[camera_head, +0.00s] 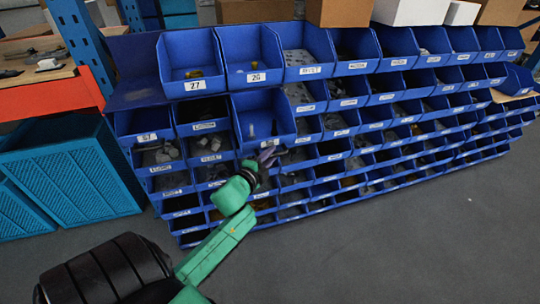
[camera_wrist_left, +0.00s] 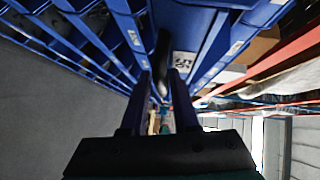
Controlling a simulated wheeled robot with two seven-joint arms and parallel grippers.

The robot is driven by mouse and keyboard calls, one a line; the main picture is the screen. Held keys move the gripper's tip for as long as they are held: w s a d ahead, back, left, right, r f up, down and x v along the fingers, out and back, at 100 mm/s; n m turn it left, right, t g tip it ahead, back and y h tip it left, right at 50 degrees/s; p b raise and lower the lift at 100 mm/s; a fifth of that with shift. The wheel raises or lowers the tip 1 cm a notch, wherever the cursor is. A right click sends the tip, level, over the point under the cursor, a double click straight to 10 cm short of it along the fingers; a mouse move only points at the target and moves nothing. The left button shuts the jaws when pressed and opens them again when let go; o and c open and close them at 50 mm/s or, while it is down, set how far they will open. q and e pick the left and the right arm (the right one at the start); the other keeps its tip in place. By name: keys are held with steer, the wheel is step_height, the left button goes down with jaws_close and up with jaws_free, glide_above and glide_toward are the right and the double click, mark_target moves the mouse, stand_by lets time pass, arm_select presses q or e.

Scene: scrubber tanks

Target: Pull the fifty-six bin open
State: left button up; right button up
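The fifty-six bin (camera_head: 262,118) is blue and sits in the second row from the top, third from the left. It stands further out than its neighbours, and small grey pieces show inside. In the left wrist view its white label (camera_wrist_left: 183,62) appears turned over, beside a dark upright bar (camera_wrist_left: 163,60). My left gripper (camera_head: 268,157) is at the bin's lower front edge, near the label. In the left wrist view its two fingers (camera_wrist_left: 160,88) are apart, with the dark bar between their tips. Whether they press on it is unclear. My right gripper is out of view.
Bin 27 (camera_head: 190,58) and bin 26 (camera_head: 252,52) stand out above. Rows of blue bins (camera_head: 390,95) run off to the right. Teal crates (camera_head: 70,180) and an orange-red shelf (camera_head: 45,95) are at left. The grey floor (camera_head: 400,245) in front is clear.

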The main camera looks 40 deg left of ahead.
arm_select(q)
steer(key=v, duration=1.4)
steer(key=shift+s, duration=0.3)
steer(key=s+d+f+n+g+h+p, duration=0.1)
steer(key=s+f+n+g+p, duration=0.15)
steer(key=f, duration=0.95)
steer(key=s+d+f+n+g+p, duration=0.2)
steer(key=f+n+g+p, duration=0.2)
steer(key=f, duration=0.8)
steer(key=s+d+f+n+g+h+p, duration=0.1)
steer(key=s+f+g, duration=0.3)
steer(key=s+f, duration=0.4)
steer(key=s+d+f+n+g+p, duration=0.4)
steer(key=s+f, duration=0.4)
steer(key=s, duration=0.5)
steer(key=shift+s+f+h, duration=0.15)
steer(key=shift+s+h, duration=0.05)
steer(key=shift+h, duration=0.2)
